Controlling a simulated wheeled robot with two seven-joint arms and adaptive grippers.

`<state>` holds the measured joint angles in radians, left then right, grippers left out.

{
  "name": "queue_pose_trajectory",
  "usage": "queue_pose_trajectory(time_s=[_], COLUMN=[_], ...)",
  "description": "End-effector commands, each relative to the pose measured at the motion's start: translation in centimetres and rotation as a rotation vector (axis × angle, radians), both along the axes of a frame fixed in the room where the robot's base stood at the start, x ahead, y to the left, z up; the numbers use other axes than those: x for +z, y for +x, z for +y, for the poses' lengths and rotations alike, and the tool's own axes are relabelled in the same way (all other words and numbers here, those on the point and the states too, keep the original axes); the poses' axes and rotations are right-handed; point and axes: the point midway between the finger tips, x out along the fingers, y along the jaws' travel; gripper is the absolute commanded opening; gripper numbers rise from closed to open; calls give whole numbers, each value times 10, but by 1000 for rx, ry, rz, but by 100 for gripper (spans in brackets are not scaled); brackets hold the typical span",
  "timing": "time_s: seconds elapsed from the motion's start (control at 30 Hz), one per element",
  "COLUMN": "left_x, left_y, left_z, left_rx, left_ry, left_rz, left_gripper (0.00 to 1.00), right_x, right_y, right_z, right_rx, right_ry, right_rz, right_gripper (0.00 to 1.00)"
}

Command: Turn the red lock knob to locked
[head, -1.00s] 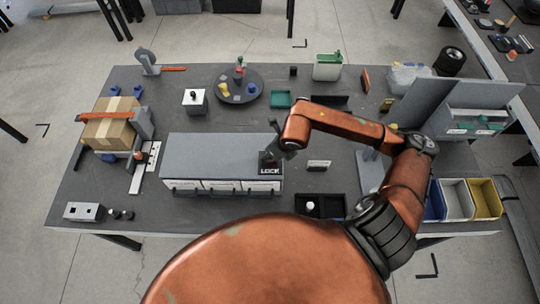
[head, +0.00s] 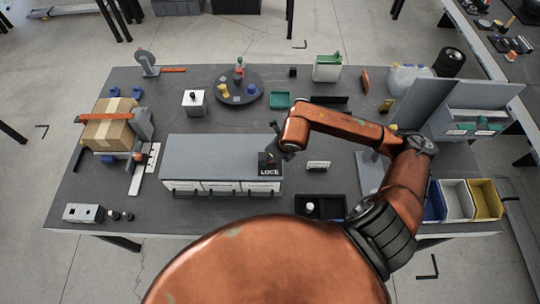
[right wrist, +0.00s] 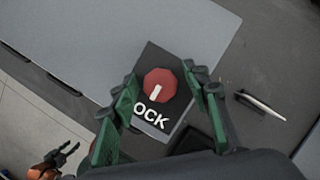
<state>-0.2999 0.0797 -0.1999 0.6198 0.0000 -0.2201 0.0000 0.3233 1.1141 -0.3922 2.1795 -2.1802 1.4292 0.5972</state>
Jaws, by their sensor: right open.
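The red octagonal lock knob (right wrist: 160,84) with a white pointer bar sits on a dark plate (right wrist: 150,60) with white LOCK lettering, partly covered. The pointer runs towards the lettering, slightly tilted. The plate (head: 268,172) is at the right end of the grey cabinet in the head view, where the knob is not clear. My right gripper (right wrist: 161,78) is open, its green fingers on either side of the knob; I cannot tell whether they touch it. It is small and dark above the plate in the head view (head: 277,150). My left gripper (right wrist: 62,155) appears far below, its jaw state unclear.
The grey cabinet (head: 215,150) with drawer handles lies left of the plate. A small white label stand (head: 318,166) is to its right, and a black tray (head: 320,205) is in front. A pen-like white object (right wrist: 260,106) lies near the right finger.

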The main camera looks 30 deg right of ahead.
Motion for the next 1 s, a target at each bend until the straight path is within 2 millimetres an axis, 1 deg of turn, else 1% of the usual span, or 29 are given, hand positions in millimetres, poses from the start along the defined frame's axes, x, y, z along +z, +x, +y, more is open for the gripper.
queue_pose_trajectory(time_s=[0.13,0.27,0.6,0.7,0.83,1.0], left_x=[0,0,0,0,0,0], left_y=[-2,-1,0,0,0,0], left_z=[2,1,0,0,0,0], left_rx=[1,0,0,0,0,0], left_ry=[2,1,0,0,0,0], left_rz=[1,1,0,0,0,0], left_gripper=[40,40,40,40,40,40], right_x=[3,16,80,94,106,111], right_y=[-1,-5,-31,-37,-42,-45], right_z=[0,-2,-8,-9,-10,-10], right_rx=[1,1,1,0,-1,0], right_ry=[0,-1,-3,-2,-2,0], right_rz=[-1,-3,-4,-2,-1,0], right_gripper=[43,43,43,43,43,43])
